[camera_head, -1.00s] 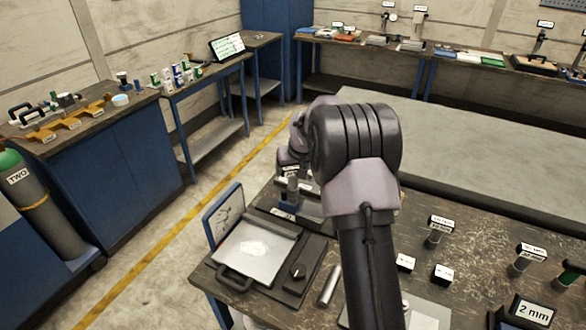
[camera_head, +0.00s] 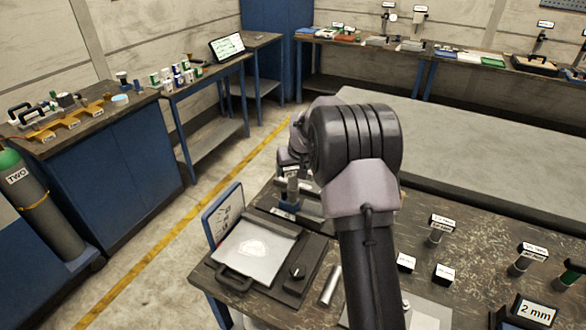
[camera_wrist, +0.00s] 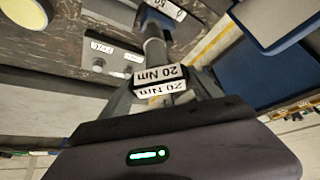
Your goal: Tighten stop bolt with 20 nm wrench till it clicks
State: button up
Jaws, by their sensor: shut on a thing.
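The 20 Nm wrench has a black and white block handle (camera_wrist: 160,82) labelled "20 Nm" and a dark grey shaft. In the wrist view my gripper (camera_wrist: 163,88) is shut on this handle, one finger on each side. The shaft runs away from the gripper to a blue fixture (camera_wrist: 178,12) with a white label. In the head view a blue fixture (camera_head: 312,210) stands on the bench with a grey upright cylinder (camera_head: 292,188) at it. I cannot make out the stop bolt, or whether the wrench tip is seated on it.
Several labelled tools, including a "2 mm" sign (camera_head: 530,311), stand at the right. A blue-framed panel (camera_head: 222,213) stands at the bench's left edge.

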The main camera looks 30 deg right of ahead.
jog(key=shift+f+b, duration=1.15)
jog(key=shift+f, duration=0.2)
jog(key=shift+r+m+h+p, duration=0.15)
jog(key=shift+m+h+p, duration=0.15)
jog(key=shift+m+p, duration=0.25)
jog(key=shift+f+m+g+h, duration=0.2)
jog(key=shift+m+g+h, duration=0.15)
jog(key=shift+m, duration=0.5)
jog(key=shift+b, duration=0.6)
jog(key=shift+m+g+h+b, duration=0.45)
jog(key=shift+m+h+b, duration=0.4)
jog(key=shift+m+b, duration=1.1)
jog(key=shift+r+m+g+h, duration=0.1)
jog(key=shift+m+g+h, duration=0.2)
jog(key=shift+m, duration=0.35)
